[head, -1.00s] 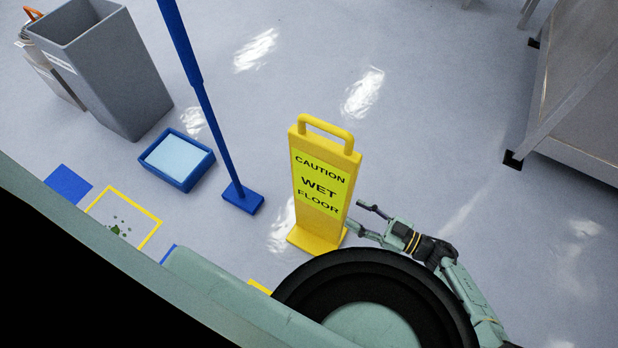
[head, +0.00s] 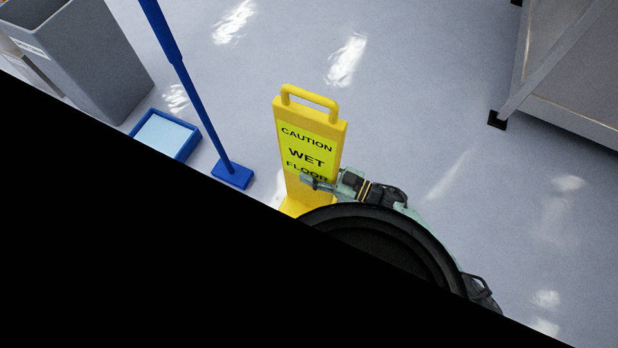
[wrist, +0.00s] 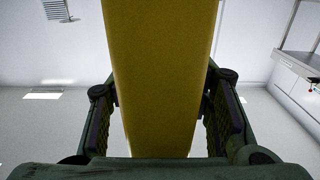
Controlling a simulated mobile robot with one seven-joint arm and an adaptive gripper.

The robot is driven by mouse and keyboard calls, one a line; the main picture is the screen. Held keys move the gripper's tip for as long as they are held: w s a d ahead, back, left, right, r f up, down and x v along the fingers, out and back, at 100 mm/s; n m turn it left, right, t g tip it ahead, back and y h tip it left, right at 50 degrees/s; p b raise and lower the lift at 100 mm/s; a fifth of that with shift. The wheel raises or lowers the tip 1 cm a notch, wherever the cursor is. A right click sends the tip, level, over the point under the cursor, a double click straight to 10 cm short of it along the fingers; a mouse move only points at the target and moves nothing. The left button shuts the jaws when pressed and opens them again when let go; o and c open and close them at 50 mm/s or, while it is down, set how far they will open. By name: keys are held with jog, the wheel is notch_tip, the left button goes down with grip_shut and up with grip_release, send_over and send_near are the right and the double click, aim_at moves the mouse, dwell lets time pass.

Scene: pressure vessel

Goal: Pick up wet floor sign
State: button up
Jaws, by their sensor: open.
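The yellow wet floor sign (head: 309,152) stands upright on the floor in the head view, with a loop handle on top and black "CAUTION WET FLOOR" lettering. My gripper (head: 308,182) is at the lower part of its panel, over the bottom line of text. In the wrist view the yellow sign (wrist: 160,75) fills the middle, between the two open fingers of my gripper (wrist: 160,125), one on each side. I cannot tell whether either finger touches it. The sign's base is partly hidden by my own body.
A blue mop or squeegee (head: 232,174) stands left of the sign. Beyond it are a blue tray (head: 190,147) and a grey bin (head: 95,65). A metal table (head: 570,115) stands at the right. The floor between sign and table is clear.

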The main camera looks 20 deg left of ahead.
grip_shut()
dwell(0.6)
jog(key=shift+r, duration=0.1)
dwell(0.4)
